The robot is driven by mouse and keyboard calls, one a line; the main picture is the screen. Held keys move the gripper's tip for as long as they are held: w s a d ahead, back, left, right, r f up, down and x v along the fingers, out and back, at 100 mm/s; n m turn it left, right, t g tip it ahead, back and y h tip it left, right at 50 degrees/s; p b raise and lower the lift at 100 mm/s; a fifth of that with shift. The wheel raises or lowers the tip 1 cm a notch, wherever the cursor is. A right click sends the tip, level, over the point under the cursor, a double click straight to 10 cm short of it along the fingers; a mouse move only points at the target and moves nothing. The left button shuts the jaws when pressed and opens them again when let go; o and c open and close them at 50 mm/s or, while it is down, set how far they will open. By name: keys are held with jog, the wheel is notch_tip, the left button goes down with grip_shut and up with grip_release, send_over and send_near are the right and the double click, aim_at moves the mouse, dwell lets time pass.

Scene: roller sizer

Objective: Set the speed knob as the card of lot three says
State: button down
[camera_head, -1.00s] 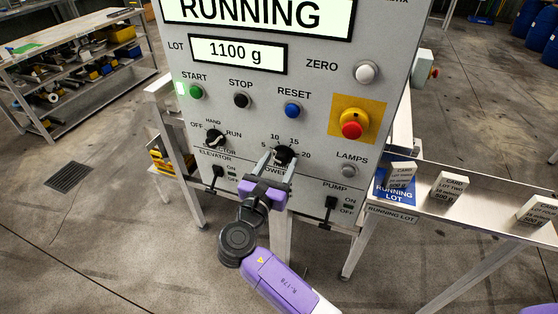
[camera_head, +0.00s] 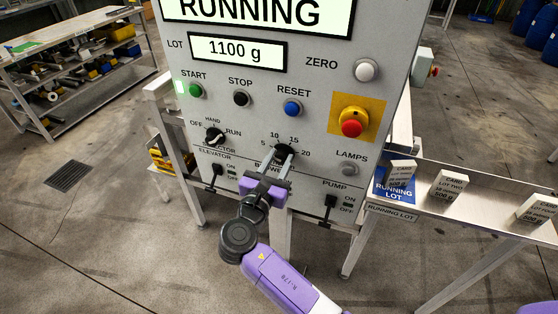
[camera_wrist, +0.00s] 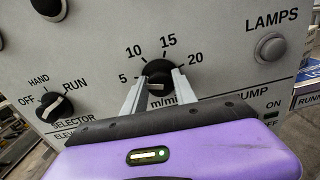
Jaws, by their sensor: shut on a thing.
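The speed knob (camera_head: 284,152) is black and sits on the grey panel inside a 5-10-15-20 scale marked m/min. It also shows in the wrist view (camera_wrist: 157,72), with a pale mark on its lower part; I cannot tell which number it is set to. My gripper (camera_head: 281,155) is shut on the knob, one finger on either side, as the wrist view (camera_wrist: 158,80) also shows. A card (camera_head: 402,171) stands on the blue running lot pad (camera_head: 382,190). The lot two card (camera_head: 447,186) and another card (camera_head: 537,209) stand to its right. The small print is unclear.
The display (camera_head: 240,52) reads 1100 g under RUNNING. The selector knob (camera_head: 214,137), the elevator switch (camera_head: 217,173), the pump switch (camera_head: 330,206) and the red stop button (camera_head: 352,128) surround the knob. A rail (camera_head: 480,178) carries the cards.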

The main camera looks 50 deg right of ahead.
jog(key=m+b, duration=0.1)
jog(key=m, duration=0.3)
jog(key=shift+s+f+m, duration=0.1)
jog(key=shift+m, duration=0.2)
jog(key=m+b, duration=0.2)
jog(key=m, duration=0.1)
jog(key=shift+m, duration=0.4)
jog(key=m+b, duration=0.2)
jog(key=m, duration=0.1)
jog(key=shift+d+f+m, duration=0.1)
jog(key=shift+f+m, duration=0.05)
jog(key=shift+m, duration=0.15)
jog(key=m+b, duration=0.4)
jog(key=shift+s+f+m, duration=0.1)
jog(key=shift+f+m, duration=0.05)
jog(key=shift+m, duration=0.15)
jog(key=m+b, duration=0.3)
jog(key=shift+f+b, duration=0.1)
jog(key=shift+b, duration=0.3)
jog(key=m+b, duration=0.4)
jog(key=shift+f, duration=0.1)
jog(key=m+b, duration=0.3)
jog(key=shift+m+b, duration=1.25)
jog(key=shift+m, duration=0.05)
